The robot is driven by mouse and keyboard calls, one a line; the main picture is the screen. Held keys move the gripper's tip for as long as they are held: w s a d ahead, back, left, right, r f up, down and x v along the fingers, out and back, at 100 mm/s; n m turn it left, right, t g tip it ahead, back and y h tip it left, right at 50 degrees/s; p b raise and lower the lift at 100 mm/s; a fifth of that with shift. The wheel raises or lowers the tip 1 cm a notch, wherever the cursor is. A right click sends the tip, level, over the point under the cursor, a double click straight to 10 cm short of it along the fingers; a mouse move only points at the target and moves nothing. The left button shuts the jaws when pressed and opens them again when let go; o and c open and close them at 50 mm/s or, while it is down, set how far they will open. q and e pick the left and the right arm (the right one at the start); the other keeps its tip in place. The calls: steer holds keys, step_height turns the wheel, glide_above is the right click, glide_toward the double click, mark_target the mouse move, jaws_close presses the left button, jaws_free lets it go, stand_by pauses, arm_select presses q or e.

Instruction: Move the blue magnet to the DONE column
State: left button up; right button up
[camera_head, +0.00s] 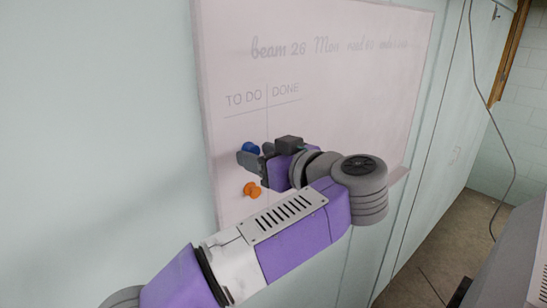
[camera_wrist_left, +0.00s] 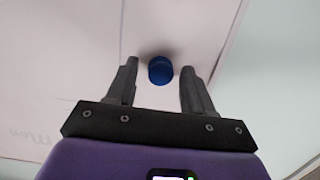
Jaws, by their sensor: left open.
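The blue magnet (camera_head: 250,148) is on the whiteboard (camera_head: 315,95), in the TO DO column, left of the drawn divider line. It shows in the left wrist view (camera_wrist_left: 160,70) as a round blue knob between the open fingertips, with a gap on each side. My left gripper (camera_head: 254,155) is open at the board, close around the magnet; in the head view its fingers cover the magnet's lower part. The DONE heading (camera_head: 286,88) is right of TO DO, and the gripper and arm hide part of the column below it. My right gripper is not in view.
An orange magnet (camera_head: 252,189) is on the board just below the left gripper, in the TO DO column. Handwriting runs along the board's top. A cable (camera_head: 485,100) hangs along the wall at right.

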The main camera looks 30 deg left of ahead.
arm_select(q)
steer(key=shift+a, duration=0.25)
steer(key=c, duration=0.9)
steer(key=shift+w, duration=0.1)
steer(key=shift+c, duration=0.2)
steer(key=w+d, duration=0.3)
steer(key=w, duration=0.6)
steer(key=shift+d, duration=0.4)
stand_by(0.7)
steer(key=shift+w, duration=0.15)
stand_by(0.4)
